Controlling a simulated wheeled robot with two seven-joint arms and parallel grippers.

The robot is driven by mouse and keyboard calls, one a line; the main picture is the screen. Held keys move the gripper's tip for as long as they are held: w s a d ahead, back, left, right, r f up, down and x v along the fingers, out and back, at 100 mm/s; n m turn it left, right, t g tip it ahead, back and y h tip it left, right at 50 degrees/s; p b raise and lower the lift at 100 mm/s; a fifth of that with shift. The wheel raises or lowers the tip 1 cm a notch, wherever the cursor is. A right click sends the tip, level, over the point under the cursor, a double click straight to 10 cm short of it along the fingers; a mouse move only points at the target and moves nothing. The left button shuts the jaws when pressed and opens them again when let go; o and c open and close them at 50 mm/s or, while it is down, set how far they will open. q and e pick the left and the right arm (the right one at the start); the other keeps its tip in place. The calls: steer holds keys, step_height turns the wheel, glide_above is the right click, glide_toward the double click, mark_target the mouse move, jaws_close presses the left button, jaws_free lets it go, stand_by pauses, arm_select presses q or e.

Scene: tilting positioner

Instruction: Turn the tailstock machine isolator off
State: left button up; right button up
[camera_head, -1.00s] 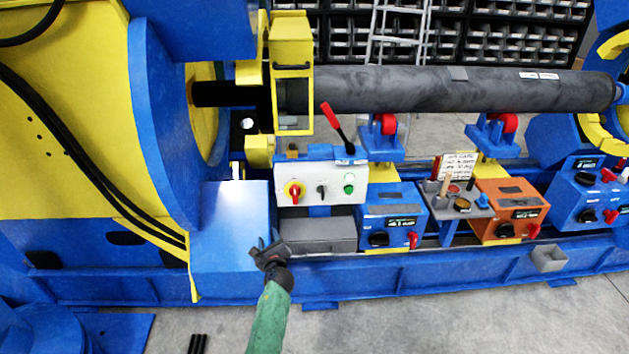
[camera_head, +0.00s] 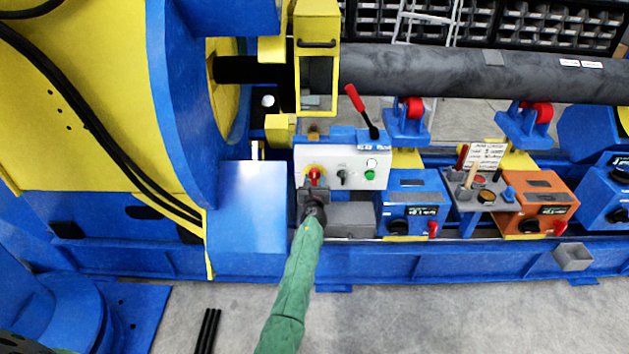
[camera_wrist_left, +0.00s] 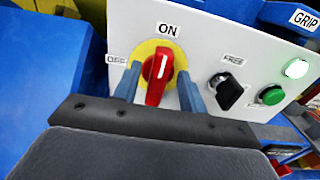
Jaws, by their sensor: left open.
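A white control box (camera_head: 380,160) on the blue bench carries a red isolator knob (camera_head: 316,174) on a yellow disc. In the left wrist view the red knob (camera_wrist_left: 158,75) stands upright, its white line towards the ON label (camera_wrist_left: 168,30); an OFF label (camera_wrist_left: 116,59) is at its left. My left gripper (camera_head: 315,187) is at this knob. In the wrist view its two blue-grey fingers (camera_wrist_left: 158,88) are open, one on each side of the red knob, with gaps visible. My right gripper is not in view. I see no label naming the tailstock.
Right of the knob are a black selector (camera_wrist_left: 227,91) and a green button (camera_wrist_left: 271,95). A red-handled lever (camera_head: 361,108) rises behind the box. A grey block (camera_head: 352,220) sits below it. A blue box (camera_head: 413,190) and an orange box (camera_head: 547,188) with red handles stand right.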

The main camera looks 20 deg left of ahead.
arm_select(q)
steer(key=shift+w+a, duration=0.1)
steer(key=shift+w, duration=0.35)
jaws_close()
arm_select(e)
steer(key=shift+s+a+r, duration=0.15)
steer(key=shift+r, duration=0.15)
